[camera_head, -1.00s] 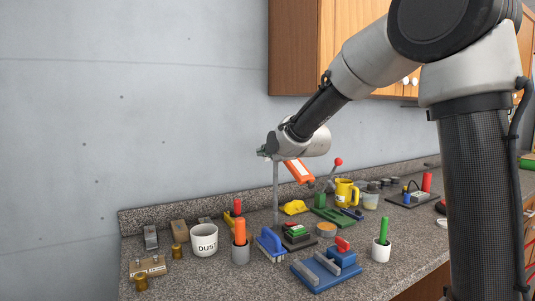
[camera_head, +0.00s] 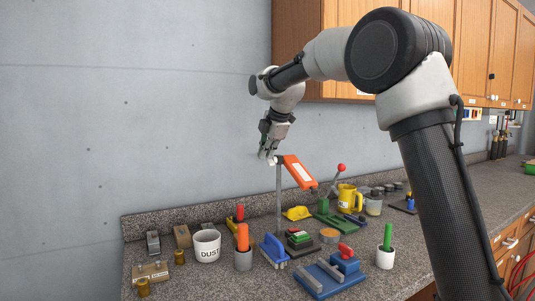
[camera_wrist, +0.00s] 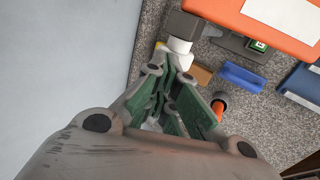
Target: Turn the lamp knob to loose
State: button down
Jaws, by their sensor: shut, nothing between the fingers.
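The lamp has an orange head (camera_head: 299,172) on a thin grey pole (camera_head: 278,200) that rises from the counter. Its white knob (camera_wrist: 180,46) sticks out from the grey joint beside the orange head in the wrist view. My gripper (camera_head: 267,154) points down at the top of the pole, right by the knob. In the wrist view my gripper (camera_wrist: 172,72) is shut and empty, with its fingertips just below the knob. I cannot tell whether they touch it. The knob's marking is not readable.
Below stand a white DUST mug (camera_head: 207,245), a grey cup with an orange handle (camera_head: 243,259), a blue brush (camera_head: 274,250) and a blue vise-like block (camera_head: 328,276). A yellow mug (camera_head: 347,197) is farther right. The wall (camera_head: 150,120) is close behind; the air left of the lamp is clear.

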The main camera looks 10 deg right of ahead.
jog(key=shift+w+a+g+h, duration=0.1)
jog(key=shift+w+g+h, duration=0.3)
jog(key=shift+g, duration=0.7)
jog(key=shift+w+a, duration=0.1)
jog(key=shift+w, duration=0.1)
jog(key=shift+r, duration=0.15)
dwell(0.7)
